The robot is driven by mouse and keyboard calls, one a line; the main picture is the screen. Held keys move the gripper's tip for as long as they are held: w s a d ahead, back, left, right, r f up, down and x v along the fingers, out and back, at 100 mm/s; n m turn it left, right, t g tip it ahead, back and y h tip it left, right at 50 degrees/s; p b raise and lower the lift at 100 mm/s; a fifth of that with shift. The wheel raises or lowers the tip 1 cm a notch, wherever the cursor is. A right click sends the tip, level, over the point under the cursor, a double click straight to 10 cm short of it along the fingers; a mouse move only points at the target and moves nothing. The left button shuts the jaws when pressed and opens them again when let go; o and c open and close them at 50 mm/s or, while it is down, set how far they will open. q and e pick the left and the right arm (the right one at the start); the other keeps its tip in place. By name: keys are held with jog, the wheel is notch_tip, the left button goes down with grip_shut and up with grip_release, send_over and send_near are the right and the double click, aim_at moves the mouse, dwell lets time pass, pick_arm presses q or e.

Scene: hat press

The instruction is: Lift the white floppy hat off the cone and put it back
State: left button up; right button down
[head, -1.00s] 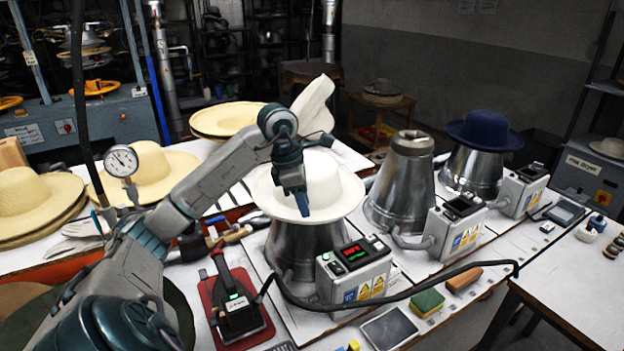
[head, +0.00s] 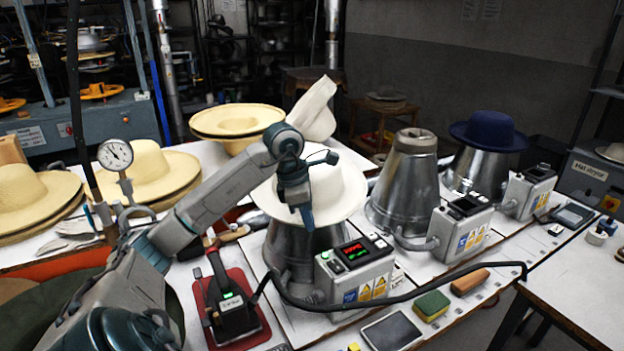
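The white floppy hat (head: 340,188) sits on the nearest metal cone (head: 297,245), its brim spread around the cone's top. My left gripper (head: 307,222) points down in front of the hat's near brim, fingertips at or just over the brim edge. It overlaps the brim in the picture, and I cannot tell whether it touches it. Its fingers look close together, and whether brim lies between them is not clear. My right gripper is not in view.
A control box (head: 355,268) with a red display stands right of the cone. A bare cone (head: 406,190) and a cone with a navy hat (head: 490,130) stand farther right. Straw hats (head: 150,172) lie left. A red-based iron (head: 232,308) and a black cable (head: 420,296) are in front.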

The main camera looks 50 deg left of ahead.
pick_arm(q)
jog(key=shift+d, duration=0.15)
grip_shut()
jog(key=shift+r, duration=0.25)
jog(key=shift+r+p, duration=0.6)
jog(key=shift+p, duration=0.05)
jog(key=shift+w+r+p, duration=0.1)
jog(key=shift+r+p, duration=0.6)
jog(key=shift+r, duration=0.2)
jog(key=shift+w+d+p+v, duration=0.15)
jog(key=shift+p+v, duration=0.55)
jog(key=shift+v, duration=0.15)
jog(key=shift+w+d+p+v, duration=0.1)
jog(key=shift+w+p+v, duration=0.05)
jog(key=shift+p+v, duration=0.6)
jog(key=shift+w+r+p, duration=0.15)
jog(key=shift+r+p, duration=1.2)
jog(key=shift+r, duration=0.55)
